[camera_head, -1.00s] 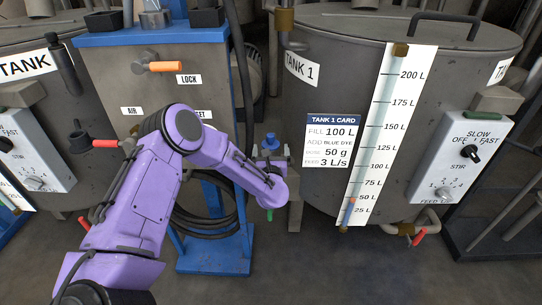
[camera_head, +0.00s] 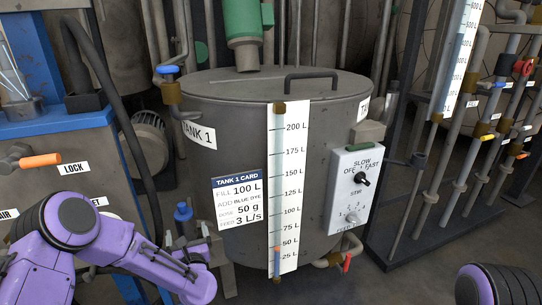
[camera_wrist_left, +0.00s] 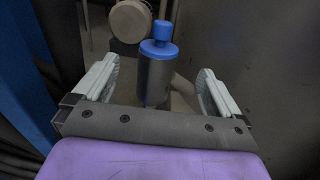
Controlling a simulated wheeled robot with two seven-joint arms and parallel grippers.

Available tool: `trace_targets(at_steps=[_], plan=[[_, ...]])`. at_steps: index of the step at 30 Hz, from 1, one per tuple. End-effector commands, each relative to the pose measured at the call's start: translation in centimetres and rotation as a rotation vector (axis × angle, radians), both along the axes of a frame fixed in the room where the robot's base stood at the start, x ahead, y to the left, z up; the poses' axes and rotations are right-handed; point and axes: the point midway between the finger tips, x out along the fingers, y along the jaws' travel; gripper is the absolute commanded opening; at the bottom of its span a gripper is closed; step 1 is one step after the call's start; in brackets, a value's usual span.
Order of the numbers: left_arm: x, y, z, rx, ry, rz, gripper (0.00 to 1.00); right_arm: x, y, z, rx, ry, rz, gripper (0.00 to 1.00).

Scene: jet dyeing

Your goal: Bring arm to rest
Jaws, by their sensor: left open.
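My left arm (camera_head: 110,240) is purple and comes in from the lower left in the head view. Its gripper (camera_head: 187,234) is beside the lower left of Tank 1 (camera_head: 330,120). In the left wrist view the two pale fingers of the gripper (camera_wrist_left: 158,75) stand wide apart. A grey cylinder with a blue cap (camera_wrist_left: 157,72) shows between and beyond them; I cannot tell whether it touches them. The blue cap also shows in the head view (camera_head: 183,212). A purple piece of my right arm (camera_head: 490,287) shows at the lower right; its gripper is out of view.
Tank 1 bears a level scale (camera_head: 286,180), a card (camera_head: 239,201) and a stir control box (camera_head: 354,190). A blue-topped cabinet (camera_head: 60,120) with an orange-handled valve (camera_head: 40,160) stands at left. Pipes with coloured valves (camera_head: 490,130) stand at right. Dark floor lies in front.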

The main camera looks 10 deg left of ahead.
Motion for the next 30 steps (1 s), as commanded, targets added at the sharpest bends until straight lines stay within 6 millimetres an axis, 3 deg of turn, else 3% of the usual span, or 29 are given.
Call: trace_targets(at_steps=[4, 8, 12, 15, 19, 24, 25, 26, 28, 30], plan=[[0.0, -1.0, -1.2, 0.275, 0.243, -0.058, 0.98, 0.0, 0.0, 0.0, 0.0, 0.0, 0.0, 0.43], [-3.5, -4.0, -6.6, 0.766, 0.718, -0.28, 0.98, 0.0, 0.0, 0.0, 0.0, 0.0, 0.0, 0.43], [-12.2, -7.4, -14.6, 1.37, 1.182, -0.71, 0.98, 0.0, 0.0, 0.0, 0.0, 0.0, 0.0, 0.43], [-18.9, -8.3, -18.3, 1.69, 1.36, -1.014, 0.98, 0.0, 0.0, 0.0, 0.0, 0.0, 0.0, 0.43], [-26.7, -8.1, -20.9, 1.958, 1.471, -1.358, 0.98, 0.0, 0.0, 0.0, 0.0, 0.0, 0.0, 0.43], [-35.4, -6.5, -21.9, 2.089, 1.561, -1.689, 0.98, 0.0, 0.0, 0.0, 0.0, 0.0, 0.0, 0.43], [-36.8, -6.1, -21.9, -2.093, -1.574, 1.727, 0.98, 0.0, 0.0, 0.0, 0.0, 0.0, 0.0, 0.43], [-38.2, -5.6, -22.1, -2.053, -1.539, 1.721, 0.98, 0.0, 0.0, 0.0, 0.0, 0.0, 0.0, 0.43], [-38.2, -5.8, -18.8, -2.055, -1.534, 1.722, 0.98, -0.1, 0.0, 3.5, 0.0, 0.001, 0.0, 0.43], [-38.1, -5.8, -16.6, -2.057, -1.538, 1.723, 0.98, 0.0, 0.0, 5.7, -0.001, -0.001, 0.0, 0.43]])
